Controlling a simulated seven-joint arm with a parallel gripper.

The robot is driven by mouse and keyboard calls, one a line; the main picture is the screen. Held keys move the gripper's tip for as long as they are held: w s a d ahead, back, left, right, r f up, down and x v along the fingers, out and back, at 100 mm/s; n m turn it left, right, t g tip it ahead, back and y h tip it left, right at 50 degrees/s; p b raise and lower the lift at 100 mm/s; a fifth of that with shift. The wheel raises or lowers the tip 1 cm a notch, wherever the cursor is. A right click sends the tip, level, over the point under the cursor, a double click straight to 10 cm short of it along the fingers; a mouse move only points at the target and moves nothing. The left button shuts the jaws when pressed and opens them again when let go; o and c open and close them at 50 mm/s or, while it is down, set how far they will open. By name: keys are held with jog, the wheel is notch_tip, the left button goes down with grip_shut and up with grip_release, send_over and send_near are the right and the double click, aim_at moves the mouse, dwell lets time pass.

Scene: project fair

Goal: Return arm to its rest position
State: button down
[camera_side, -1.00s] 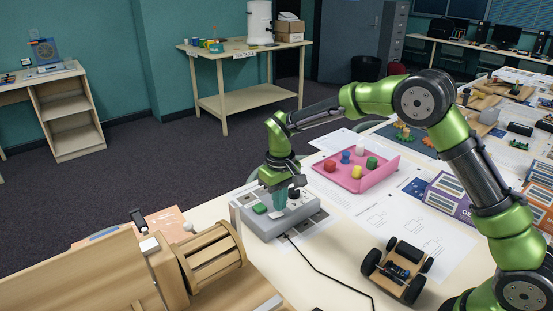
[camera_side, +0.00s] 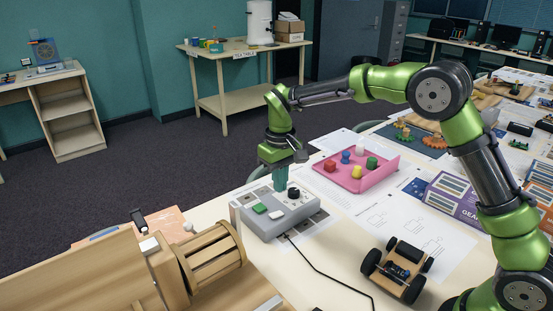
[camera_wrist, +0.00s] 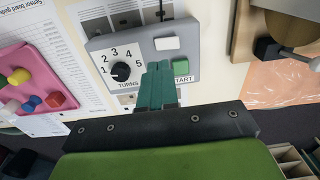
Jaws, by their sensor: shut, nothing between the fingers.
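My gripper (camera_side: 281,184) is shut and empty, its teal fingers pointing down above the grey control box. In the wrist view my gripper (camera_wrist: 157,72) hangs over the near part of the box, between its dial and its green button. The control box (camera_side: 288,225) has a black dial (camera_wrist: 121,71), a green START button (camera_wrist: 181,65) and a white button (camera_wrist: 167,43). The side view shows the green button (camera_side: 259,208) at the left of the box's top. My green arm arches from the right side of the table.
A pink tray (camera_side: 385,181) with colored pegs lies behind the box. A small wheeled car (camera_side: 397,268) stands in front on the right. A wooden drum (camera_side: 212,257) is at the front left. A black cable (camera_side: 322,273) runs forward from the box.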

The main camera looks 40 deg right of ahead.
jog(key=shift+f, duration=0.1)
jog(key=shift+s+f, duration=0.5)
jog(key=shift+f, duration=0.05)
jog(key=s+d+r+m+t, duration=0.1)
jog(key=s+r, duration=0.3)
jog(key=s, duration=0.4)
jog(key=s+d+r+m+t+y, duration=0.1)
jog(key=s+r+t, duration=0.2)
jog(key=s, duration=0.5)
jog(key=s+d+r+m+t+y, duration=0.1)
jog(key=s+d+r+m+t, duration=0.1)
jog(key=s+r, duration=0.4)
jog(key=s+t, duration=0.1)
jog(key=s, duration=0.2)
jog(key=shift+w+r, duration=0.1)
